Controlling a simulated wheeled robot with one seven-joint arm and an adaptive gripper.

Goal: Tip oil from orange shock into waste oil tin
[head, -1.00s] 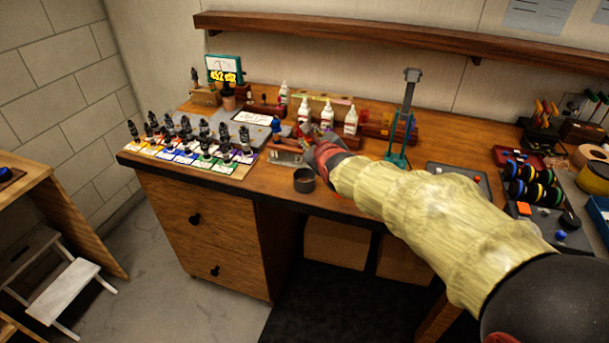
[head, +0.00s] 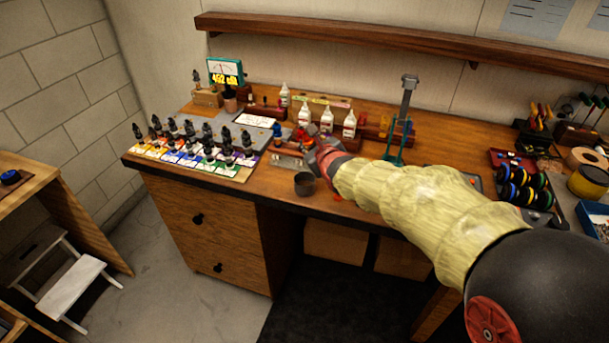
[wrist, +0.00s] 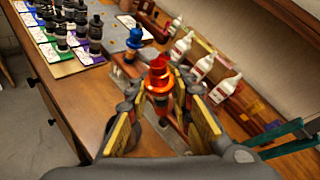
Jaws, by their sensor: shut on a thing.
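The orange shock (wrist: 160,82) stands between the yellow-padded fingers of my gripper (wrist: 164,122) in the wrist view, its orange cup-like end towards the camera. My gripper is shut on it; the contact on its lower part is hard to see. In the head view my gripper (head: 311,143) is over the bench, just behind and right of the waste oil tin. The waste oil tin (head: 304,185), a dark open cup, stands upright near the bench's front edge.
A blue shock (wrist: 133,40) stands beside the orange one. Several white bottles (head: 349,124) stand behind my gripper. A green stand (head: 396,148) rises to the right. A board of dark shocks (head: 190,150) lies to the left. Bare bench lies around the tin.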

